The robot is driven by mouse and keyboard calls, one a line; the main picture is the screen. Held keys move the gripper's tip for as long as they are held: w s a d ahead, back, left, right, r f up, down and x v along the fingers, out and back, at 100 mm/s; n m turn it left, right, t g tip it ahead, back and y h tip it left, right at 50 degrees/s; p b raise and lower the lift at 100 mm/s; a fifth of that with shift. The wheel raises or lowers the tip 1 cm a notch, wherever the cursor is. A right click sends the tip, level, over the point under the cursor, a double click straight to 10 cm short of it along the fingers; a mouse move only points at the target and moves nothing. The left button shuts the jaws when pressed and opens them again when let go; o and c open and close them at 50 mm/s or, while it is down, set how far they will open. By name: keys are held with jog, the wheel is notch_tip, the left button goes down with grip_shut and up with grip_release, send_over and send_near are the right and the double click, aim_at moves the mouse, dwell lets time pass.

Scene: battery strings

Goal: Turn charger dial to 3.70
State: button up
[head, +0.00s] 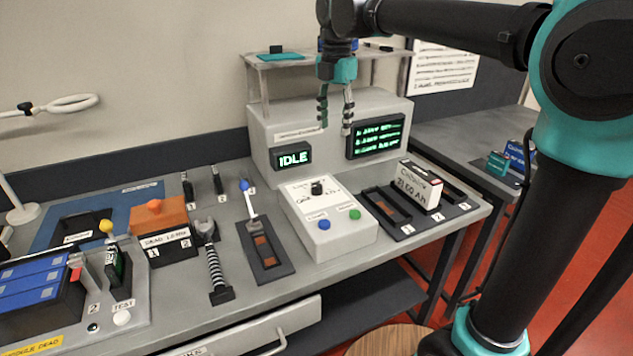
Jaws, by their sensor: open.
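The charger's control box (327,238) is pale grey and sits on the bench in front of the charger cabinet. Its small black dial (317,188) is on the sloped top, above a blue button (324,224) and a green button (355,214). The dial's exact setting is too small to read. The cabinet's left screen (292,157) shows IDLE; the right screen (379,138) shows several green text lines. My gripper (335,128) points down, open and empty, in front of the cabinet, above and apart from the dial.
A shelf (290,60) is above the cabinet near my arm. An orange box (158,218) stands farther left.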

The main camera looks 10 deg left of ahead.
jog(key=s+a+r+n, duration=0.1)
jog(key=s+a+n, duration=0.2)
jog(key=a+n, duration=0.1)
send_near(316, 185)
notch_tip(316, 185, down, 9)
jog(key=shift+s+d+r, duration=0.1)
jog(key=shift+r, duration=0.1)
jog(key=shift+c, duration=0.2)
grip_shut()
dwell(0.3)
